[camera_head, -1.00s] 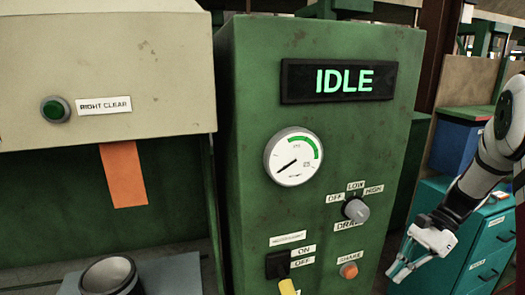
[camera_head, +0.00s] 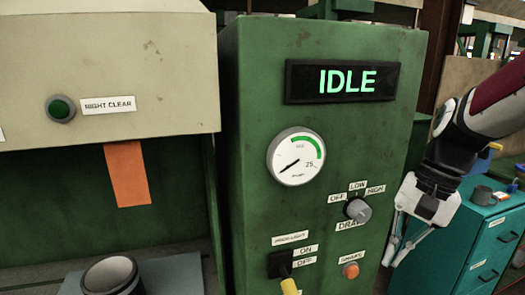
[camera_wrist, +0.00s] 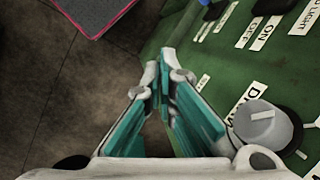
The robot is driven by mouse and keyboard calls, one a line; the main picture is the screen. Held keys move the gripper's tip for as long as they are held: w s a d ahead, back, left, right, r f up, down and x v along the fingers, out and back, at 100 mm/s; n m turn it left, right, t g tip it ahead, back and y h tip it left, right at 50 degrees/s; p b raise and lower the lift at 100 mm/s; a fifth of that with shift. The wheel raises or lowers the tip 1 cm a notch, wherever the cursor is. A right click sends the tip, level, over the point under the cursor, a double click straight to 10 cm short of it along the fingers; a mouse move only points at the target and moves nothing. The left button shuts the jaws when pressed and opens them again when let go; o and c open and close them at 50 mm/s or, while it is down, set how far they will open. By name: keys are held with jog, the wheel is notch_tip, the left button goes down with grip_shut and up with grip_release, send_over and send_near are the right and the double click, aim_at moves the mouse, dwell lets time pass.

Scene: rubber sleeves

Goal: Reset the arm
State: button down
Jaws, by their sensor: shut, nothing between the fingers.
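My gripper (camera_head: 396,254) is at the right of the head view, pointing down, in front of the right edge of the green control panel (camera_head: 245,150). It is shut and empty. In the wrist view, my gripper (camera_wrist: 163,85) has its teal-padded fingers together, with the panel's knob (camera_wrist: 264,124) to their right. The draw knob (camera_head: 357,209) on the panel is to the left of my gripper, apart from it. The display (camera_head: 341,81) reads IDLE.
A teal drawer cabinet (camera_head: 491,248) stands behind my gripper, with a grey cup (camera_head: 483,195) on top. The panel carries a gauge (camera_head: 297,156), a yellow-handled switch (camera_head: 288,285) and an orange button (camera_head: 351,271). A grey cylinder (camera_head: 110,274) is at lower left. Dark floor shows in the wrist view.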

jog(key=s+a+r+n+t+h, duration=0.1)
jog(key=s+a+r+n+t, duration=0.1)
jog(key=s, duration=0.4)
jog(key=s+a+r+n+t+h, duration=0.2)
jog(key=s+r+n+t, duration=0.1)
jog(key=s+n+t, duration=0.1)
jog(key=shift+s+a+n, duration=0.25)
jog(key=shift+s+n, duration=0.65)
jog(key=shift+s, duration=0.15)
jog(key=shift+a, duration=0.1)
